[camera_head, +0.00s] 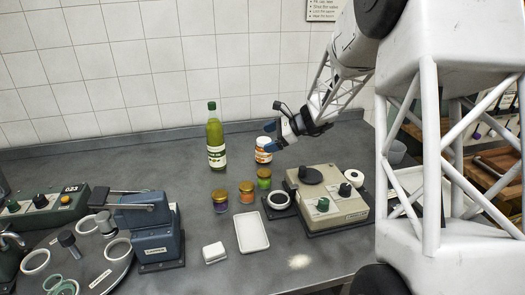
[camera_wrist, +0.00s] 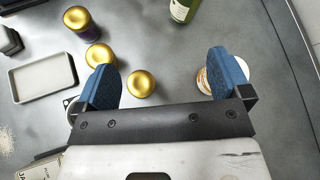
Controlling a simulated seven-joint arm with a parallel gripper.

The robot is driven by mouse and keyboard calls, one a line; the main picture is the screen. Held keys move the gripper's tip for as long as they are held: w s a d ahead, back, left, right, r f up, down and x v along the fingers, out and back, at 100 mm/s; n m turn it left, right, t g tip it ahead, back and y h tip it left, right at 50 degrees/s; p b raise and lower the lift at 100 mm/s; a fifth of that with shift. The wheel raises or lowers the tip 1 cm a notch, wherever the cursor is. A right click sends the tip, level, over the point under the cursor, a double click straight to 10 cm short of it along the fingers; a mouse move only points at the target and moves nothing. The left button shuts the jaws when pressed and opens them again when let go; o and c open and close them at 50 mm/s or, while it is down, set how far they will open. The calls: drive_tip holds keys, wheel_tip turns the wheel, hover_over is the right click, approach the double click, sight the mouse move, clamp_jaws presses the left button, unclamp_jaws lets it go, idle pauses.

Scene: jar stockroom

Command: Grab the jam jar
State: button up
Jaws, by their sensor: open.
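Three small gold-lidded jars stand on the grey counter: a purple one (camera_head: 220,201), an orange-red one (camera_head: 247,193) and a green one (camera_head: 264,179). A white-lidded jar (camera_head: 263,150) with an orange label stands behind them; no label is readable as jam. My gripper (camera_head: 272,127) is open and empty, above the counter near the white-lidded jar. In the wrist view, the blue fingers (camera_wrist: 162,64) are spread wide. The white-lidded jar (camera_wrist: 203,82) is partly hidden by the right finger. The green jar's gold lid (camera_wrist: 141,84) shows between the fingers, nearer the left one.
A green oil bottle (camera_head: 216,143) stands at the back. A white tray (camera_head: 251,247), a white block (camera_head: 214,253) and a beige device (camera_head: 326,202) lie in front. A blue press (camera_head: 150,232) stands left. The counter's back left is clear.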

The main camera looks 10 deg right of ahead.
sight(266, 140)
drive_tip(key=w+d+f+m+t+y, duration=0.1)
drive_tip(key=w+d+f+m+t, duration=0.2)
drive_tip(key=w, duration=0.7)
drive_tip(key=d+f+m, duration=0.2)
drive_tip(key=d+f, duration=0.2)
drive_tip(key=shift+w+d+f+m+t, duration=0.25)
drive_tip(key=shift+w+f+m+t, duration=0.05)
drive_tip(key=shift+w+f, duration=0.1)
drive_tip(key=shift+a, duration=0.1)
drive_tip(key=shift+x, duration=1.2)
drive_tip(key=shift+w+a+f, duration=0.1)
drive_tip(key=shift+x, duration=2.4)
drive_tip(key=shift+w, duration=0.1)
drive_tip(key=c, duration=1.4)
drive_tip(key=shift+c, duration=0.2)
